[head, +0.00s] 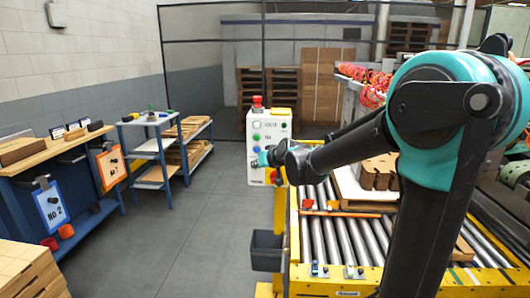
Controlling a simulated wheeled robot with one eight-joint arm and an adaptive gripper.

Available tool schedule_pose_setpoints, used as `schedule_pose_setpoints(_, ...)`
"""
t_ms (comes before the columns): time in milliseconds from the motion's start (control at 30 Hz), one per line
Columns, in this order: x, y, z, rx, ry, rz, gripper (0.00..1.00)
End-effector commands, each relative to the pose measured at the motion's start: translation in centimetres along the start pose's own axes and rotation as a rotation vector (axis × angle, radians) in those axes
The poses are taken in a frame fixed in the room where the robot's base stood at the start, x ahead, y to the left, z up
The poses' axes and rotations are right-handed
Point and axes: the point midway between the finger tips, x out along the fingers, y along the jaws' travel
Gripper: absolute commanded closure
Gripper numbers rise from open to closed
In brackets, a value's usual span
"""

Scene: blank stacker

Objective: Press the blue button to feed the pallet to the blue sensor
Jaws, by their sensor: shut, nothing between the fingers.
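A pale control panel (256,115) stands upright at the left of the conveyor, with a red button on top and a column of coloured buttons on its face. The blue button (256,149) is low in that column. My gripper (261,159) is shut and empty in front of the panel, just below and beside the blue button. I cannot tell whether it touches the panel. A pale pallet board (347,187) with brown blocks on it lies on the conveyor, partly hidden by my arm. A small blue sensor (319,270) sits on the conveyor's yellow front edge.
The roller conveyor (340,240) fills the right, with a dark bin (266,251) at its left side. Blue workbenches and a shelf cart (155,155) stand at the left. The grey floor (175,235) between is clear.

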Motion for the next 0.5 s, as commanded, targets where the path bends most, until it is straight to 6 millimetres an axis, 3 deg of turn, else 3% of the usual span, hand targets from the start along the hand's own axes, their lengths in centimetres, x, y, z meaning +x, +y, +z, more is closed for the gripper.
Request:
schedule_pose_setpoints(133,0.86,-0.93,-1.26,-0.004,0.023,-0.015,1.00)
schedule_pose_setpoints(500,0.95,-0.92,-1.39,-0.004,0.025,-0.015,1.00)
